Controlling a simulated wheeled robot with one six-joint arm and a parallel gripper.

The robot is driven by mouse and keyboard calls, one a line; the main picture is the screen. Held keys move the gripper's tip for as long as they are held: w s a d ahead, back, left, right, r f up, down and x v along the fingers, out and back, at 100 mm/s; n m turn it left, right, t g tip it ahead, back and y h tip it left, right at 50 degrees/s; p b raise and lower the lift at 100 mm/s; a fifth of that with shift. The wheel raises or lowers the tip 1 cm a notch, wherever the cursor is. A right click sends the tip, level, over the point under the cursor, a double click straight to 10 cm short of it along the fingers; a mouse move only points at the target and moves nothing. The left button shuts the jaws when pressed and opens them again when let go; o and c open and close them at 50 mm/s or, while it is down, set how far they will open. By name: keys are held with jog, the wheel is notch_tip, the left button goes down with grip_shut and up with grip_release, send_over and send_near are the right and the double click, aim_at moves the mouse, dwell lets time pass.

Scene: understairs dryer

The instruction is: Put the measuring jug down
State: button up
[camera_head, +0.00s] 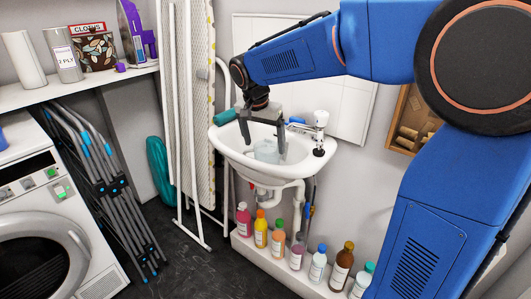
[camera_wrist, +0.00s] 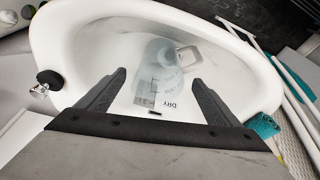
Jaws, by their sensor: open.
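The measuring jug (camera_head: 266,151) is a translucent, pale jug inside the white sink basin (camera_head: 224,146). In the wrist view the jug (camera_wrist: 165,75) shows dark print and a handle at its upper right, and it seems to rest in the basin (camera_wrist: 70,50). My gripper (camera_head: 264,147) points down over the basin. In the wrist view my gripper (camera_wrist: 158,82) is open, its fingers apart on either side of the jug's near end. I cannot tell whether either finger touches the jug.
A tap (camera_head: 320,130) stands at the sink's right rim, and a teal roll (camera_head: 225,117) lies at its left. Several bottles (camera_head: 278,238) line the ledge below. An ironing board (camera_head: 199,90) leans left of the sink, with folded racks (camera_head: 105,180) and a dryer (camera_head: 50,235) further left.

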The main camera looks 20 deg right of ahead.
jog(key=shift+v, duration=2.05)
jog(key=s+d+f+n+t, duration=0.1)
jog(key=s+d+f+n, duration=0.1)
jog(key=s, duration=0.8)
jog(key=s+d+f+n+y, duration=0.1)
jog(key=s+d+f+n, duration=0.2)
jog(key=s, duration=0.7)
jog(key=s+d+f+n+t+y, duration=0.1)
jog(key=s+d+f+n, duration=0.2)
jog(key=s, duration=0.8)
jog(key=shift+d+f+t, duration=0.3)
jog(key=shift+d+f, duration=0.2)
jog(key=shift+f, duration=0.2)
jog(key=shift+s, duration=0.1)
